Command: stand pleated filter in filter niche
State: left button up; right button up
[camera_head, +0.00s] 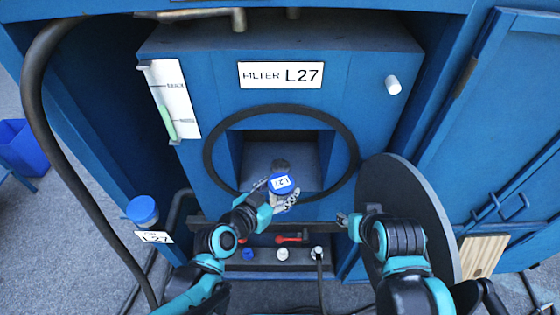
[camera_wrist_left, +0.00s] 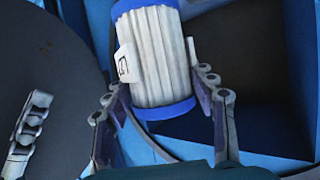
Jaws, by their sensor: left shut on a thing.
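The pleated filter (camera_head: 281,184) shows its blue end cap with an L27 label in the head view. In the left wrist view its white pleated body (camera_wrist_left: 158,55) stands between blue caps, slightly tilted. My left gripper (camera_head: 284,197) is shut on the filter, with a finger on each side of it. The filter niche (camera_head: 312,165) is the square opening under the FILTER L27 sign (camera_head: 281,75); the filter is in front of its lower middle. My right gripper (camera_head: 346,219) is beside the left edge of a dark round cover (camera_head: 405,200); whether it grips anything is unclear.
A dark ring (camera_head: 350,150) surrounds the niche opening. Below it is a ledge with a red lever (camera_head: 289,239) and several knobs. A gauge (camera_head: 171,100) is at upper left, and a blue-capped container (camera_head: 143,210) stands at left. A thick hose runs down the left side.

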pick_arm(q)
jog(key=w+b, duration=0.4)
jog(key=w, duration=1.5)
notch_tip(320, 180, down, 7)
jog(key=b, duration=0.3)
jog(key=shift+w+r, duration=0.1)
jog(key=shift+w+f+b, duration=0.2)
jog(key=shift+f+b, duration=0.1)
jog(key=shift+r, duration=0.1)
